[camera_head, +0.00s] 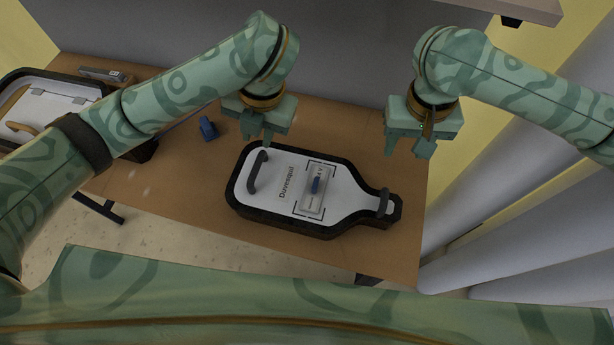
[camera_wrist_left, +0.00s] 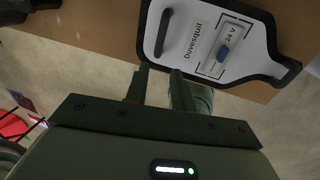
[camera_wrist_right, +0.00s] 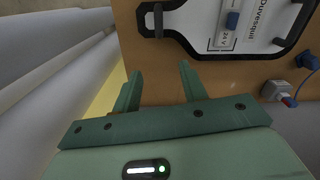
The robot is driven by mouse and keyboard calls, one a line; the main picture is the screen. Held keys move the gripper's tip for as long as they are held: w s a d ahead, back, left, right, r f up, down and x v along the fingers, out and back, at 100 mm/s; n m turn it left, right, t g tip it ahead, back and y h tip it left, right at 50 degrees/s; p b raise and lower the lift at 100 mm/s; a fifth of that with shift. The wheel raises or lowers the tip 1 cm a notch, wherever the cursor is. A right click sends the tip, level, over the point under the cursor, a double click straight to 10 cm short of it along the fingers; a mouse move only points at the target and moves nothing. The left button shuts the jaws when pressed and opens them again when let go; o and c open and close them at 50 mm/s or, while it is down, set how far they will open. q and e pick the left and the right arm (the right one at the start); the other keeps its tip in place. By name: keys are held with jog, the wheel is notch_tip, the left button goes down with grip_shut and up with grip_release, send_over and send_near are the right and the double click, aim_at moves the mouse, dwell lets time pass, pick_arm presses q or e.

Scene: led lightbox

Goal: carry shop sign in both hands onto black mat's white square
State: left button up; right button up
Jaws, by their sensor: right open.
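The shop sign (camera_head: 275,190) is bottle-shaped, white with a black rim and the word "Duvesquil". It lies flat on the brown table, with a dark handle (camera_head: 257,172) at its wide left end and another (camera_head: 383,201) at its neck. A panel with a blue switch (camera_head: 315,185) sits on its face. My left gripper (camera_head: 257,138) is open and empty, above and behind the left handle, apart from it. My right gripper (camera_head: 409,152) is open and empty, above and behind the neck end. I cannot clearly make out a black mat with a white square.
A black-rimmed item with a white panel (camera_head: 45,108) and tan handle lies at the table's left end, partly hidden by my left arm. A blue object (camera_head: 208,128) and a grey item (camera_head: 104,74) lie toward the back. The table's (camera_head: 400,255) right edge is near the sign's neck.

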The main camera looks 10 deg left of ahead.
pick_arm(q)
jog(key=s, duration=0.2)
pick_arm(e)
jog(key=s, duration=0.2)
pick_arm(q)
send_near(254, 173)
pick_arm(e)
send_over(387, 188)
notch_tip(387, 188, down, 8)
jog(key=shift+s+f, duration=0.1)
jog(key=shift+f, duration=0.1)
pick_arm(q)
jog(key=f, duration=0.3)
jog(key=a+f, duration=0.1)
jog(key=f, duration=0.5)
jog(key=shift+w+a, duration=0.15)
jog(key=shift+a, duration=0.25)
pick_arm(e)
jog(key=f, duration=0.6)
jog(key=shift+w, duration=0.25)
pick_arm(q)
jog(key=shift+a+f, duration=0.15)
jog(key=shift+f, duration=0.5)
pick_arm(e)
jog(key=shift+s+f, duration=0.1)
jog(key=shift+f, duration=0.5)
pick_arm(q)
jog(key=shift+f, duration=0.25)
pick_arm(e)
jog(key=shift+f, duration=0.25)
